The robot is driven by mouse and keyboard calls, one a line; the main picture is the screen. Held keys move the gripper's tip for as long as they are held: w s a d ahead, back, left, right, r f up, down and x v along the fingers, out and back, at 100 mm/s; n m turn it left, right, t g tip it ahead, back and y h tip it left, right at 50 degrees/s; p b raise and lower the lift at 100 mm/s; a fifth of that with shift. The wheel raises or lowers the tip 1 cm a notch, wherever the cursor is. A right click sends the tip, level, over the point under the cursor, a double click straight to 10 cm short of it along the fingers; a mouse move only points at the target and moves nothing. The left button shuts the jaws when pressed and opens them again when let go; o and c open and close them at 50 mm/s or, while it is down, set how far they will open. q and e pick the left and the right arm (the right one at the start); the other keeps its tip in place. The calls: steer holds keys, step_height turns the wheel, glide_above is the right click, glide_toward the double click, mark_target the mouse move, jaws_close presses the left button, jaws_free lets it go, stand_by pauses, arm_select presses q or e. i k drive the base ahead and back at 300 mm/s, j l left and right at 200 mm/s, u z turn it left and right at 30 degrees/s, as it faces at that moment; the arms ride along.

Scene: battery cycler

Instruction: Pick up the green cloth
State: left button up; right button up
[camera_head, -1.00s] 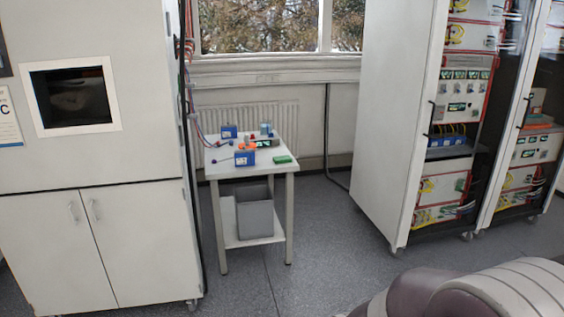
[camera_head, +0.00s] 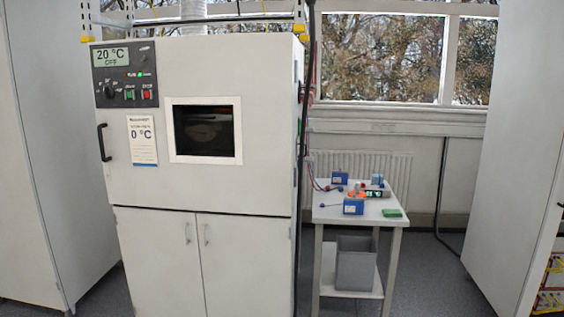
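A small flat green item (camera_head: 392,213), which looks like the green cloth, lies near the right front edge of the small white table (camera_head: 335,216). It is too small to make out its texture. Neither of my grippers is in view, and nothing is touching the green item.
Blue boxes (camera_head: 353,207) and an orange item stand on the table left of the green item. A grey bin (camera_head: 356,262) sits on its lower shelf. A large white chamber (camera_head: 240,110) stands close on the left. A tall cabinet (camera_head: 515,150) stands right, with floor between.

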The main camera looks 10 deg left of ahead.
mark_target(396, 213)
steer(key=i+l+z, duration=0.9)
steer(key=i, duration=1.95)
steer(key=i+u, duration=0.15)
steer(key=i, duration=0.75)
steer(key=i+l+u, duration=0.15)
steer(key=i, duration=0.75)
steer(key=i+u, duration=0.2)
steer(key=u, duration=0.2)
steer(key=i+l+u, duration=0.1)
steer(key=u, duration=0.3)
steer(key=i+l+u, duration=0.15)
steer(key=i+u, duration=0.15)
steer(key=u, duration=0.15)
steer(key=i+l+u, duration=0.2)
steer(key=u, duration=0.2)
steer(key=i+u, duration=0.1)
steer(key=u, duration=0.4)
steer(key=l+u, duration=0.15)
steer(key=u, duration=0.3)
steer(key=i+l+u, duration=0.15)
steer(key=u, duration=0.35)
steer(key=l+u, duration=0.15)
steer(key=u, duration=0.3)
steer(key=l+u, duration=0.15)
steer(key=u, duration=0.35)
